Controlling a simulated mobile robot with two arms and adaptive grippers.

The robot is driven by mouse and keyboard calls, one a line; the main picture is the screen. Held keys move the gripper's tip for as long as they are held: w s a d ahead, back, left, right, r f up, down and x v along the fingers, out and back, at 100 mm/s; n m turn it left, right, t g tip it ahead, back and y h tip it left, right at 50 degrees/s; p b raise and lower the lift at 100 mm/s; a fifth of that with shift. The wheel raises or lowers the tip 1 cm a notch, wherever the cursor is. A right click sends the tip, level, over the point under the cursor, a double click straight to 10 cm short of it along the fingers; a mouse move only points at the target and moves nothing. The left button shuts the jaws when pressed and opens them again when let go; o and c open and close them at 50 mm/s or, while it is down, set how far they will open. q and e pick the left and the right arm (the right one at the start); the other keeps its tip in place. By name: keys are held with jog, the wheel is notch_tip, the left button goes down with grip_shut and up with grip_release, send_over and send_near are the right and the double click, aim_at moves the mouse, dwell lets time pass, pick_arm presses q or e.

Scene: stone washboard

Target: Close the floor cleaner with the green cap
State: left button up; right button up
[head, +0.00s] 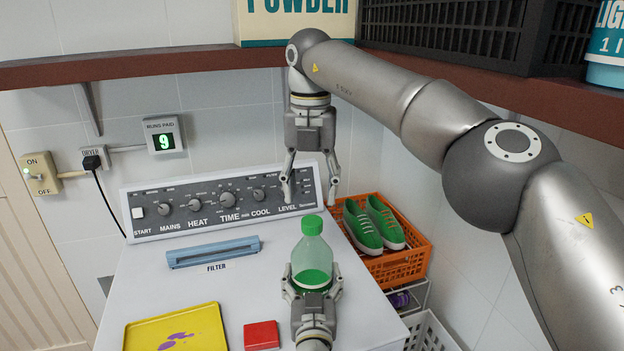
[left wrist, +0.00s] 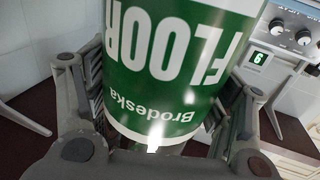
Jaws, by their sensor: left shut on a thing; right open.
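The floor cleaner (head: 312,262) is a clear bottle with green liquid. Its green and white FLOOR label (left wrist: 170,50) fills the left wrist view. The green cap (head: 312,225) sits on the bottle's top; I cannot tell how tightly. My left gripper (head: 314,278) is shut around the bottle's body and hides its lower part. The bottle is upright; I cannot tell whether its base touches the machine. My right gripper (head: 309,190) is open and empty, pointing down above and slightly behind the cap, apart from it.
The white dryer top (head: 245,295) has a yellow tray (head: 140,336) with purple stains, a red block (head: 261,335) and a blue filter handle (head: 213,251). An orange crate (head: 408,265) with green shoes (head: 362,228) stands at right. A brown shelf (head: 140,68) runs above.

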aim_at(312, 220)
jog(key=n, duration=0.4)
jog(key=shift+r+n, duration=0.15)
jog(key=shift+n, duration=0.25)
jog(key=n, duration=0.4)
jog(key=shift+r+n, duration=0.2)
jog(key=shift+n, duration=0.1)
jog(key=n, duration=0.4)
jog(key=shift+r+n, duration=0.15)
jog(key=shift+n, duration=0.15)
jog(key=n, duration=0.4)
jog(key=shift+s+d+r, duration=0.1)
jog(key=shift+r, duration=0.05)
jog(key=shift+f, duration=4.05)
